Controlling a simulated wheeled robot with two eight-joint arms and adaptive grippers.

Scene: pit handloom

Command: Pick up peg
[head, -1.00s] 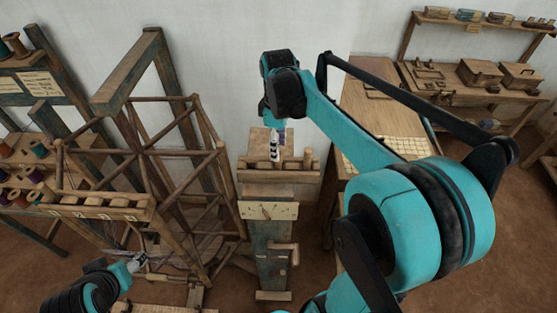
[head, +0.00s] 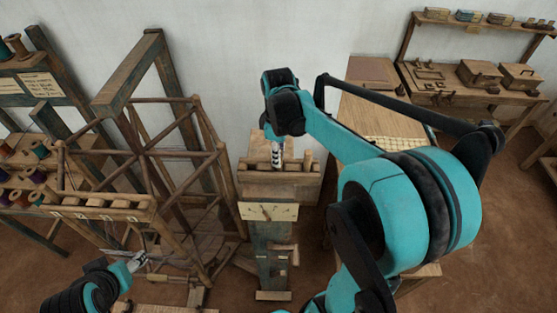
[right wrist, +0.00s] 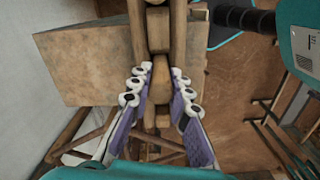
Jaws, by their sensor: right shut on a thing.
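My right gripper (head: 277,155) is at the top of a wooden stand (head: 270,190) in the middle of the head view. In the right wrist view its purple-padded fingers (right wrist: 158,88) are shut on a pale wooden peg (right wrist: 160,74), one on each side. The peg is among other wooden parts of the stand top, and I cannot tell whether it is clear of them. In the head view the gripper and wrist hide most of it. My left gripper (head: 139,262) is low at the left, away from the stand; its jaws are too small to read.
Another short peg (head: 308,159) stands at the right of the stand top. A wooden reel frame (head: 150,150) with a row of blocks is close on the left. A table (head: 360,100) is close on the right, partly behind my right arm. A white wall is behind.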

